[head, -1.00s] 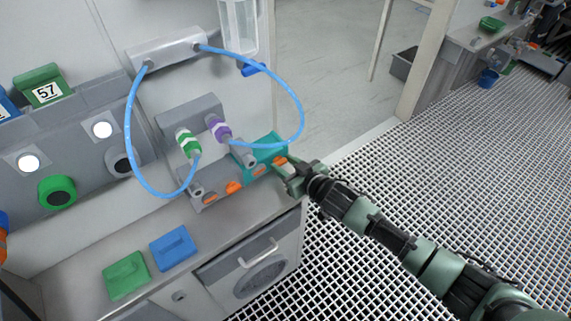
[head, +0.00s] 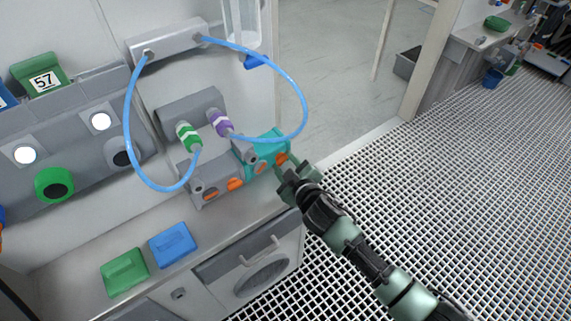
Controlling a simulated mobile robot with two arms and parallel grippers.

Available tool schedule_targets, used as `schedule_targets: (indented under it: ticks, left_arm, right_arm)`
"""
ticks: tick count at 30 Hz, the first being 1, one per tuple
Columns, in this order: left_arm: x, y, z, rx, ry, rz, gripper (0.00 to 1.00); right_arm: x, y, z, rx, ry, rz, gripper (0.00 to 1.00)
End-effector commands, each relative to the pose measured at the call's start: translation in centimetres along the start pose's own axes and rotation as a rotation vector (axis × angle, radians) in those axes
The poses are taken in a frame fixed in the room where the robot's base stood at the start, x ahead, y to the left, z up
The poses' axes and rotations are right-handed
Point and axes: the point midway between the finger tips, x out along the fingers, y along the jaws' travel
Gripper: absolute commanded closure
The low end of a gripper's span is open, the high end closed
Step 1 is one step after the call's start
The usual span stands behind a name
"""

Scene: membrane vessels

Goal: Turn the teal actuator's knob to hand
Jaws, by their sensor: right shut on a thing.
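The teal actuator (head: 270,146) sits at the right end of the counter, beside a grey actuator (head: 217,174). Orange parts show on its front; one orange knob (head: 281,159) is at its right, partly covered by my gripper. My right gripper (head: 288,174) comes in from the lower right and is shut on the teal actuator's knob at its front right. The fingertips are small here, and the exact grip and the knob's pointing direction are hard to make out. My left gripper is not in view.
Blue tubes (head: 303,100) loop from a grey block (head: 166,40) to green (head: 188,137) and purple (head: 221,123) connectors just behind the actuators. A green block (head: 124,272) and a blue block (head: 172,245) lie on the counter. The grated floor at right is clear.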

Motion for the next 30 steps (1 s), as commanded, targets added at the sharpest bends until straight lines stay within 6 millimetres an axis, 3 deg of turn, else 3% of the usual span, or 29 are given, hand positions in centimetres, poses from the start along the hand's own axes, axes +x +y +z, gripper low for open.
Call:
schedule_targets:
  ticks: [14, 15, 17, 26, 30]
  left_arm:
    - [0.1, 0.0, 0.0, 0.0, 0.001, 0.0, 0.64]
    - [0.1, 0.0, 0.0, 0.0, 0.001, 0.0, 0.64]
    - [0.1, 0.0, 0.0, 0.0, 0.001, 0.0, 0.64]
    - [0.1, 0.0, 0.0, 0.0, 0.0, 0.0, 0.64]
    - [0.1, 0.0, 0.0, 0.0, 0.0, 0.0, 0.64]
  right_arm:
    - [0.0, -0.1, 0.0, -0.016, 0.0, 0.005, 1.0]
    - [0.0, -0.1, 0.0, -0.016, 0.0, 0.005, 0.54]
    - [0.0, -0.1, 0.0, -0.016, 0.0, 0.005, 0.4]
    - [-0.1, -0.1, 0.0, -0.015, 0.0, 0.005, 0.4]
    - [-1.1, -0.1, 0.1, -0.015, -0.001, 0.005, 0.4]
